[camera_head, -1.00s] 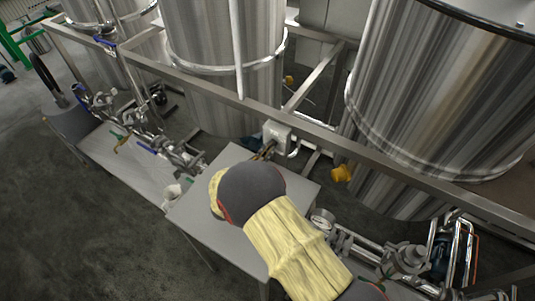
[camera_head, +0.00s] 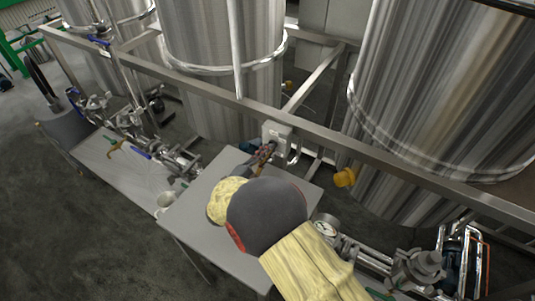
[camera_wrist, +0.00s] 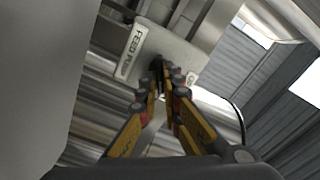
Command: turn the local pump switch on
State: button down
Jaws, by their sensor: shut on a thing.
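The pump switch is on a small pale box (camera_head: 277,131) fixed to the steel frame rail, in the middle of the head view. In the wrist view the box (camera_wrist: 176,55) carries a label that reads "FEED PU…", the rest being unclear. My gripper (camera_wrist: 161,78) reaches the front of this box with its fingertips close together on a small dark switch handle (camera_wrist: 157,72). The fingers hide most of the handle, so its angle is hard to tell. In the head view my gripper (camera_head: 267,150) is at the box's front, partly hidden by my arm.
A grey table (camera_head: 190,215) stands below my arm. Large steel tanks (camera_head: 225,70) stand behind the frame rail (camera_head: 200,78). A yellow fitting (camera_head: 344,177) is right of the box. Pipes and valves (camera_head: 415,265) fill the lower right. Open floor lies at lower left.

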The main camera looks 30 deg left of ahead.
jog(key=shift+f, duration=0.1)
dwell(0.3)
jog(key=c, duration=2)
grip_release()
jog(key=s, duration=0.8)
jog(key=s+a, duration=0.1)
jog(key=s, duration=0.3)
